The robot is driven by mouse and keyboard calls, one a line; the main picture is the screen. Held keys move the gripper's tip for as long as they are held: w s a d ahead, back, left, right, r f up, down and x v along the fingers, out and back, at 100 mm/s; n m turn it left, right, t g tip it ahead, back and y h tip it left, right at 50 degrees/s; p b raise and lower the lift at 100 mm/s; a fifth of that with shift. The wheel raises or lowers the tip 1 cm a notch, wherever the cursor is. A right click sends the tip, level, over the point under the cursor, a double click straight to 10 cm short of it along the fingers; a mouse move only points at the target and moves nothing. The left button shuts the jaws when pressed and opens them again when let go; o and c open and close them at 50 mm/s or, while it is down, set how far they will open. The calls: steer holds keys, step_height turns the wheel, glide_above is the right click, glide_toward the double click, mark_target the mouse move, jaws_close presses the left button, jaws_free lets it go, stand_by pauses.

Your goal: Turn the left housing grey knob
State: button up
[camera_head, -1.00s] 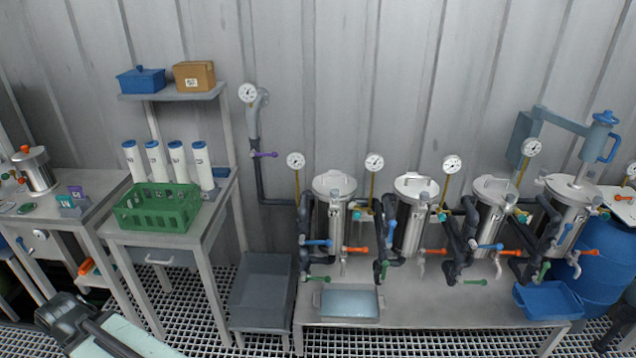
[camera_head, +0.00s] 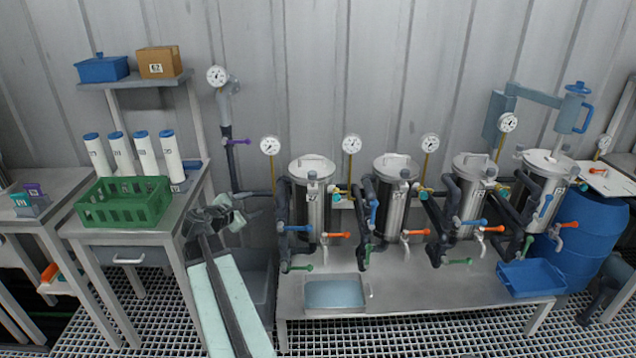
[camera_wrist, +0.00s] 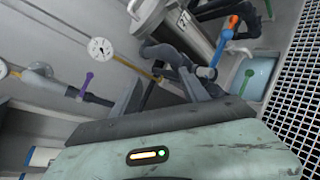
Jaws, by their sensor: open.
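The left housing (camera_head: 312,190) is an upright steel vessel with a lidded top, at the left end of the row on the bench. Blue, orange and green handles sit around its base. The housing also shows tilted at the top of the wrist view (camera_wrist: 200,28). My gripper (camera_head: 222,212) is open and empty, left of the housing and apart from it. In the wrist view its dark fingers (camera_wrist: 155,90) point toward the pipes.
A purple-handled valve (camera_head: 236,141) is on the wall pipe behind my gripper. A green crate (camera_head: 125,203) stands on the table at left. A water tray (camera_head: 335,293) sits on the bench before the left housing. More vessels and a blue tray (camera_head: 544,278) are to the right.

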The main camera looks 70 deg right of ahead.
mark_target(315, 171)
steer(key=s+d+r+n+h, duration=0.1)
steer(key=s+d+n, duration=0.1)
steer(key=s+d, duration=0.2)
steer(key=s+d+r+n+g+h+b, duration=0.1)
steer(key=s+d+r+n, duration=0.1)
steer(key=s+d, duration=0.2)
steer(key=s+d+r+n+g+h, duration=0.1)
steer(key=s+d+r+n, duration=0.1)
steer(key=s+d, duration=0.2)
steer(key=shift+s+d+h+b, duration=0.2)
steer(key=shift+s+h+b, duration=0.2)
steer(key=shift+s, duration=0.25)
steer(key=x, duration=0.7)
steer(key=shift+d, duration=0.4)
